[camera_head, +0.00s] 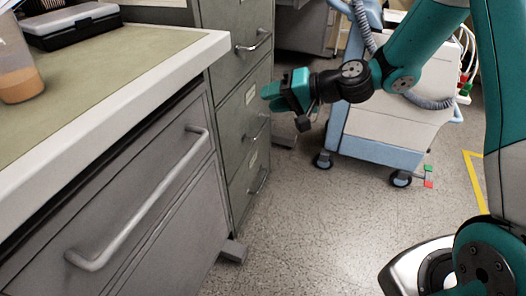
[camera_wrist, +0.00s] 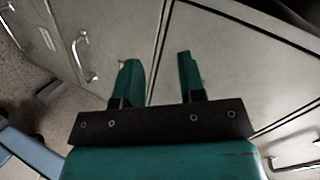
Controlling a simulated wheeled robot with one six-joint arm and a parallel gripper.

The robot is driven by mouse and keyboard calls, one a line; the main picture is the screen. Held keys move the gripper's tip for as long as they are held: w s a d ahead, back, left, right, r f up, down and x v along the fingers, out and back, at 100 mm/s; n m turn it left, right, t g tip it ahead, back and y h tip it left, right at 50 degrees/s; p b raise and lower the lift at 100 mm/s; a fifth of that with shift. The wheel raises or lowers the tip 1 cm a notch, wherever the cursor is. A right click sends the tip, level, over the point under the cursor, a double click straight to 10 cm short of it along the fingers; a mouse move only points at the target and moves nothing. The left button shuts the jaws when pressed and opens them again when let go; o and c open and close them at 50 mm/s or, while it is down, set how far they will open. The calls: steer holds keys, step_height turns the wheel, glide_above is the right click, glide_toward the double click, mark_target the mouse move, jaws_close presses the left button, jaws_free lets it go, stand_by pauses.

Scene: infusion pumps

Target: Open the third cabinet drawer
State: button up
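The grey-green metal cabinet (camera_head: 236,80) stands beyond the counter in the head view, with drawers stacked one above another. An upper drawer handle (camera_head: 254,44), a middle handle (camera_head: 259,130) and a low handle (camera_head: 260,184) show on its front. The visible drawers look shut. My gripper (camera_head: 270,91) is at the cabinet front, below the upper handle and above the middle one. In the wrist view my gripper (camera_wrist: 158,68) has its two teal fingers apart with nothing held between them. A bar handle (camera_wrist: 80,57) lies left of the fingers, outside them. Contact with the cabinet cannot be told.
A grey counter unit (camera_head: 150,200) with a long handle (camera_head: 140,205) stands at the near left, bearing a cup (camera_head: 17,78) and a black case (camera_head: 70,24). A blue and white cart (camera_head: 385,125) stands behind my arm. The speckled floor (camera_head: 320,225) before the cabinet is clear.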

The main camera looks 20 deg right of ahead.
mark_target(264, 127)
steer(key=w+d+f+m+t+h+b, duration=0.1)
steer(key=w+d+f+m+t+b, duration=0.2)
steer(key=f, duration=0.4)
steer(key=w+d+f+m+t+h+b, duration=0.1)
steer(key=w+d+f+m+b, duration=0.1)
steer(key=d+f+b, duration=0.45)
steer(key=w+d+f+m+t+h+b, duration=0.1)
steer(key=w+d+f+m+t, duration=0.15)
steer(key=f, duration=0.65)
steer(key=shift+m, duration=0.35)
steer(key=b+x, duration=0.2)
steer(key=x, duration=0.6)
steer(key=b+x, duration=0.2)
steer(key=x, duration=0.7)
steer(key=shift+s+a+r+b, duration=0.1)
steer(key=shift+s+a+b, duration=0.1)
steer(key=shift+b, duration=0.2)
jaws_close()
